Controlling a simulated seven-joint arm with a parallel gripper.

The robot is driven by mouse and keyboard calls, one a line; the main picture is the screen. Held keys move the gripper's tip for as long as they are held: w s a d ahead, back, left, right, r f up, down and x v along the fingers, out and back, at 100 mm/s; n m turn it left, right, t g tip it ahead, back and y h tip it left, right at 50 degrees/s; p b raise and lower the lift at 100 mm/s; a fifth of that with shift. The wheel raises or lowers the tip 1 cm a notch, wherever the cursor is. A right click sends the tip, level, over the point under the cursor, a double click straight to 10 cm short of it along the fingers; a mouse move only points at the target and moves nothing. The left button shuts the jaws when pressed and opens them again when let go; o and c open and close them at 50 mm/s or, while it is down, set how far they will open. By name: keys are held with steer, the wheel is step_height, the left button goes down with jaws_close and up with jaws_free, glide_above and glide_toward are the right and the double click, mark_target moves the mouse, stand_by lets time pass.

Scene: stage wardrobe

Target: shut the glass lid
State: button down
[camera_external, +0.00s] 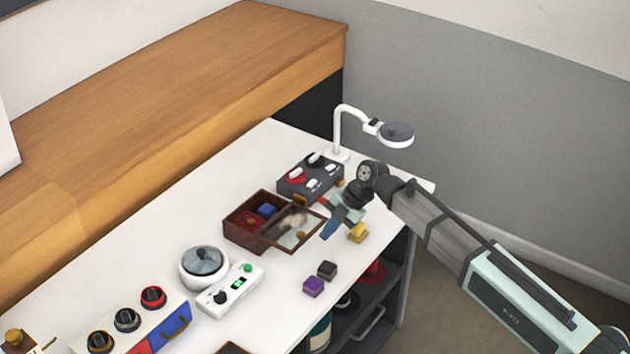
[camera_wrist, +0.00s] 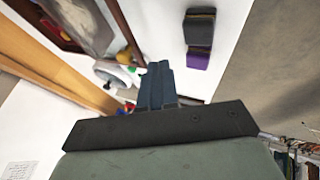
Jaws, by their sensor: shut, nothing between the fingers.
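The dark wooden box (camera_external: 240,236) stands on the white table, with a red inside and a blue block (camera_external: 266,210) in it. Its framed glass lid (camera_external: 292,229) is open, swung out to the right side of the box. Part of the box and lid shows at the upper left of the wrist view, where the glass lid (camera_wrist: 82,22) is cut off by the frame. My gripper (camera_external: 327,235) is shut and empty, with its blue fingers beside the lid's outer right edge. I cannot tell whether they touch it. The shut fingers (camera_wrist: 158,72) also show in the wrist view.
A grey switch box (camera_external: 323,185) and a white lamp (camera_external: 339,130) stand behind. A yellow block (camera_external: 357,233) is right of my gripper. Dark (camera_external: 327,270) and purple (camera_external: 313,287) blocks lie in front. A white pot (camera_external: 203,268) and a button panel (camera_external: 218,303) stand front left.

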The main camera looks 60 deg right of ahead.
steer(key=shift+w+a+f, duration=0.15)
steer(key=shift+w+f, duration=0.05)
steer(key=shift+w, duration=0.5)
steer(key=shift+w+a+f, duration=0.1)
steer(key=shift+w+f, duration=0.05)
steer(key=shift+w, duration=0.5)
steer(key=shift+w+a+f, duration=0.15)
steer(key=shift+w+f, duration=0.05)
steer(key=shift+w, duration=0.5)
glide_toward(267, 226)
steer(key=x, duration=0.4)
steer(key=shift+w+f, duration=0.1)
steer(key=shift+w, duration=0.05)
